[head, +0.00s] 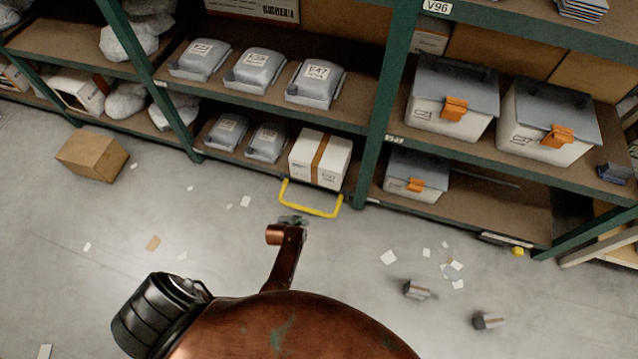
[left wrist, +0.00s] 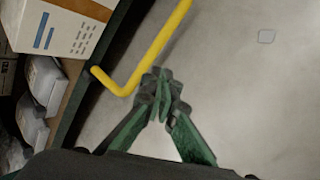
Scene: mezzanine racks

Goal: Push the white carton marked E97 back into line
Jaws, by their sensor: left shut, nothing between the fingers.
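The white carton (head: 320,158) with a brown tape strip stands upright on the bottom shelf, at the right end of a row of grey packs. Its front is close to the shelf's front edge, and its marking is too small to read. In the left wrist view the carton (left wrist: 62,28) shows at the upper left, with a blue mark and small print. My left gripper (head: 292,220) is shut and empty over the floor, in front of the carton and apart from it. Its closed fingers also show in the left wrist view (left wrist: 160,85). My right gripper is out of view.
A yellow bar (head: 311,207) runs low in front of the carton, between it and my left gripper; I cannot tell whether they touch. A green rack post (head: 380,110) stands right of the carton. A brown box (head: 92,156) and paper scraps lie on the floor.

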